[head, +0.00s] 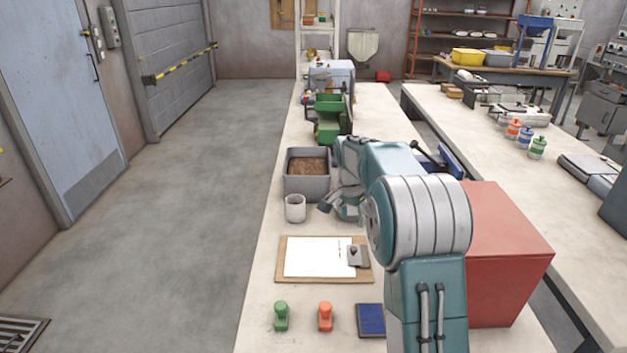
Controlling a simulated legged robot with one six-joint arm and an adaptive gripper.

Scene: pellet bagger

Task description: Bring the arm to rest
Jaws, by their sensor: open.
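My arm reaches forward over the long pale bench, bent at a large grey and teal joint. My gripper (334,206) hangs at its end, just right of a white cup (295,208) and in front of a grey bin (307,187) of brown pellets. It is open, and I see nothing between its fingers. The gripper seems apart from the cup, though its far side is partly hidden by the arm.
A clipboard (278,270) with white paper, a green stamp (281,316), an orange stamp (325,317) and a blue pad (371,320) lie nearer. A large red box (505,250) stands right of my arm. A green machine (328,118) stands farther back. The left floor is clear.

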